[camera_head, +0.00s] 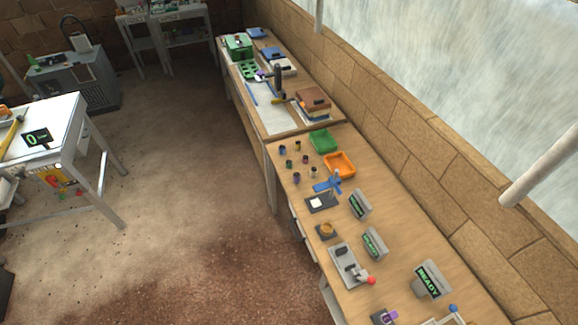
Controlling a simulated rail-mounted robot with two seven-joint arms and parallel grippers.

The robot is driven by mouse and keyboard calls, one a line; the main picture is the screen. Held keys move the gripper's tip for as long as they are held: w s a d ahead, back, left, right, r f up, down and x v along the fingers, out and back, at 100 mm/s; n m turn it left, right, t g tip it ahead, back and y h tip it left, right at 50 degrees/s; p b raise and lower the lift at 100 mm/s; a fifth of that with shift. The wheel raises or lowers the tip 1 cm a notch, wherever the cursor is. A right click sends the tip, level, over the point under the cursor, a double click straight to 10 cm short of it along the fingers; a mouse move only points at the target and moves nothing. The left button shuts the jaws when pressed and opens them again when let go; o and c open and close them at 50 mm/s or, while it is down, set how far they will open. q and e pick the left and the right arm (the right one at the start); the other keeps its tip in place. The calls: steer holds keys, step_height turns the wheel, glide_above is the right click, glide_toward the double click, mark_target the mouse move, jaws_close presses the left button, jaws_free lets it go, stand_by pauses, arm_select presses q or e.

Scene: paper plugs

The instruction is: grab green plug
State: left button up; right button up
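Several small dark plugs stand in a loose cluster on the long wooden bench (345,155) at centre right. One of them, at the left of the cluster, looks like the green plug (289,164); its colour is hard to make out at this size. Plugs with blue (282,149), yellow (297,146) and red (305,159) tints stand close around it. Neither of my grippers shows in this view.
A green tray (322,141) and an orange tray (339,165) lie just right of the plugs. Nearer are a blue-handled device (328,186), a lever press (348,266) and READY displays (430,279). Open floor (190,190) lies left of the bench.

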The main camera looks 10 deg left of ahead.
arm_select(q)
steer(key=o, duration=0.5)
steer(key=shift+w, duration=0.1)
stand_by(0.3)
